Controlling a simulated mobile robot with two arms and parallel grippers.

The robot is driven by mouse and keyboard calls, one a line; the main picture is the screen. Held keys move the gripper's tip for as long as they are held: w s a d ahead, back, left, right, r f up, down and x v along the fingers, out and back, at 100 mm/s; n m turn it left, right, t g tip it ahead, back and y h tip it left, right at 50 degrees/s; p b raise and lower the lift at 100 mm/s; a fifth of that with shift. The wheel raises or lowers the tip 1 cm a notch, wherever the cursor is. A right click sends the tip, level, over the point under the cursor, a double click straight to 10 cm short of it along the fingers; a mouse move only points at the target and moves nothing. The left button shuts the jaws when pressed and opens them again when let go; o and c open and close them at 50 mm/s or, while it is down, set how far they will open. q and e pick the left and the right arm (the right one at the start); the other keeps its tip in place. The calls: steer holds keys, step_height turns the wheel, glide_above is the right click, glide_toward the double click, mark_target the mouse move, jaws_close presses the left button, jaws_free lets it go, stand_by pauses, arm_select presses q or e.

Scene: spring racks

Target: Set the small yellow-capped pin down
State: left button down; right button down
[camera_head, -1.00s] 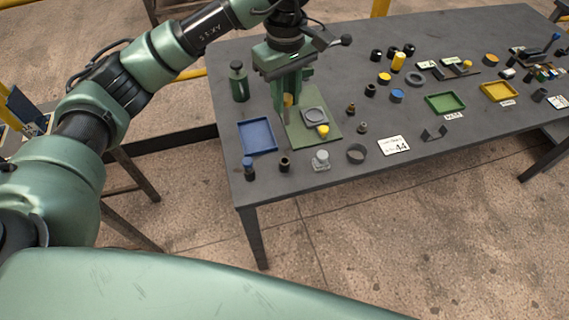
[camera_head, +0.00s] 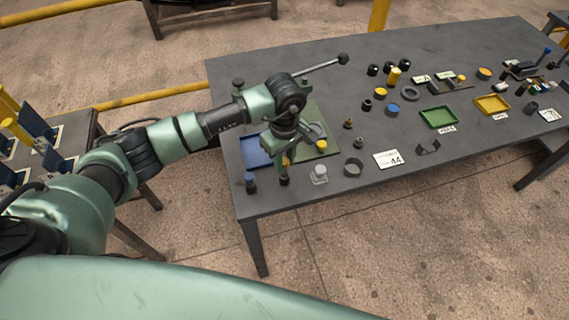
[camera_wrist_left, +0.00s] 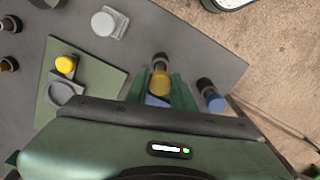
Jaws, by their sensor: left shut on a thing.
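My left gripper (camera_head: 285,157) is shut on the small yellow-capped pin (camera_wrist_left: 159,84). In the left wrist view the yellow cap sits between the green fingers (camera_wrist_left: 160,92). In the head view the gripper hangs near the table's front left, right of the blue tray. A short black holder (camera_head: 284,182) stands on the table directly below it. In the left wrist view a dark cylinder (camera_wrist_left: 160,60) lines up with the pin. I cannot tell whether the pin touches the holder. The pin's lower end is hidden. My right gripper is out of view.
A blue-topped black piece (camera_head: 250,183) stands just left of the gripper, and a clear piece with a pale top (camera_head: 319,175) just right. The blue tray (camera_head: 252,158) and green mat (camera_head: 325,133) lie behind. A dark ring (camera_head: 353,167) and a card (camera_head: 388,159) lie further right.

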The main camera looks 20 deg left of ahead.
mark_target(284, 177)
arm_select(q)
step_height(284, 177, down, 3)
steer(key=shift+r, duration=0.2)
steer(key=shift+f, duration=0.3)
steer(key=c, duration=1.2)
jaws_free()
steer(key=shift+r, duration=0.1)
steer(key=shift+r, duration=0.15)
step_height(284, 177, up, 10)
steer(key=shift+r+b, duration=0.2)
steer(key=shift+b, duration=1)
steer(key=shift+r, duration=0.7)
